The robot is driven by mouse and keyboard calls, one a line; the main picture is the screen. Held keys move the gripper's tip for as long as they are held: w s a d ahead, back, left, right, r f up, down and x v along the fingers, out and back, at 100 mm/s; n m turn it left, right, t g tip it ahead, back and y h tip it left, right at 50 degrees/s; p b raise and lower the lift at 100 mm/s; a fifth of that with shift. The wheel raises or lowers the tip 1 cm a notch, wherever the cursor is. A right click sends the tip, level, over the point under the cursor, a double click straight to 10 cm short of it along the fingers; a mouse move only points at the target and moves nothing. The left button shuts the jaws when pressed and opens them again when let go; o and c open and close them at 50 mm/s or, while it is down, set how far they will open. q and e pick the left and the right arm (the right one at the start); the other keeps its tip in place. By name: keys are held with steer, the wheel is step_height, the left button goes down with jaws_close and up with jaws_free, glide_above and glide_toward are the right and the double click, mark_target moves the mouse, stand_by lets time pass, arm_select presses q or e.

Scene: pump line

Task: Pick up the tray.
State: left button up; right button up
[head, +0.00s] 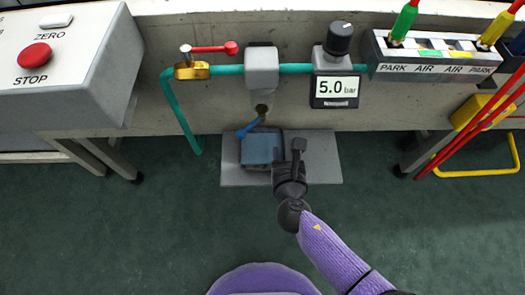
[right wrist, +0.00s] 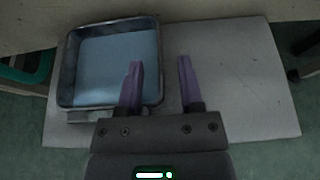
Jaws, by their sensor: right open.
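The tray (head: 257,167) is a shallow dark grey metal box, bluish inside, on a light grey plate on the floor below the pump line. It shows in the right wrist view (right wrist: 68,75) at upper left, with its right wall partly behind a finger. My right gripper (head: 288,155) is at the tray's right side. In the right wrist view my right gripper (right wrist: 160,82) is open, with its left finger over the tray's right part and its right finger over bare plate. I see nothing held between the fingers. Contact with the tray cannot be told. My left gripper is not in view.
The grey plate (head: 322,160) is bare right of the tray. A blue-handled drain valve (head: 250,128) hangs just above the tray's back. The bench with green pipe (head: 220,70), gauge (head: 336,90) and control box (head: 75,85) overhangs behind. The green floor in front is clear.

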steer(key=shift+w, duration=0.25)
jaws_close()
stand_by(0.8)
stand_by(0.4)
